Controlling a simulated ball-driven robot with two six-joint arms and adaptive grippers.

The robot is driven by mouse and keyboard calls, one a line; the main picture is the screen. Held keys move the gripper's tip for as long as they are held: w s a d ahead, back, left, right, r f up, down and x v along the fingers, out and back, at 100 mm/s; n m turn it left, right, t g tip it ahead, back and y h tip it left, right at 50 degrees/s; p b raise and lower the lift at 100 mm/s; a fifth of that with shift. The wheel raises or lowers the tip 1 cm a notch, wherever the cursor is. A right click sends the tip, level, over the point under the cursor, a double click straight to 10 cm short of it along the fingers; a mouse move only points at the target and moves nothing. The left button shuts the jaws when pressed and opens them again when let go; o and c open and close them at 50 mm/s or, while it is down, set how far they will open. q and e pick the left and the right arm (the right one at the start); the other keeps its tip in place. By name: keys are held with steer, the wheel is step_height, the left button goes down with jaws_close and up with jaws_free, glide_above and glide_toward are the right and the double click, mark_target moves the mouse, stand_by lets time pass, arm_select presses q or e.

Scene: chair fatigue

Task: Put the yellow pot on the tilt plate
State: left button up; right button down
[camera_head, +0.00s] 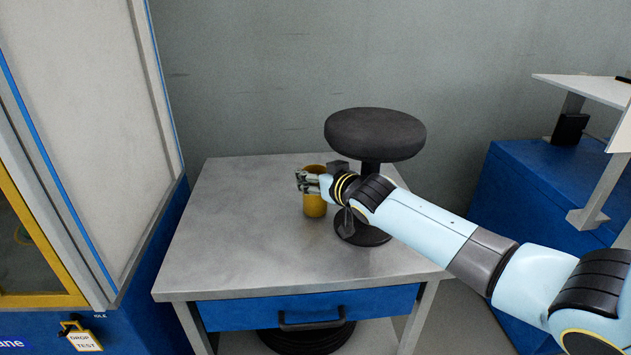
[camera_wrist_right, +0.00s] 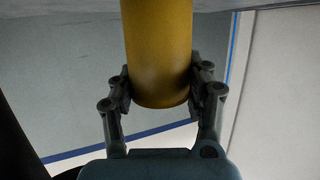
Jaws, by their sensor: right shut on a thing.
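The yellow pot (camera_head: 315,206) is a plain upright cylinder at the grey table, left of the black stool-like stand. My right gripper (camera_head: 308,183) is shut on it near its upper part, reaching in from the right. In the right wrist view the pot (camera_wrist_right: 158,60) sits between the two fingers (camera_wrist_right: 160,92), with a finger on each side. I cannot tell whether its base touches the table. A white slanted plate (camera_head: 590,88) on grey supports stands at the far right; it may be the tilt plate. My left gripper is not in view.
The black padded round seat (camera_head: 375,132) on a post stands close by my right wrist. The grey table (camera_head: 235,240) is clear on its left and front. A blue cabinet (camera_head: 515,195) stands right, a tall white-panelled cabinet (camera_head: 85,110) left.

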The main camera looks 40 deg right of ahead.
steer(key=shift+s+f, duration=0.1)
steer(key=shift+f, duration=0.1)
steer(key=shift+f, duration=0.1)
steer(key=shift+f, duration=0.15)
steer(key=c, duration=0.6)
jaws_free()
steer(key=shift+o, duration=0.2)
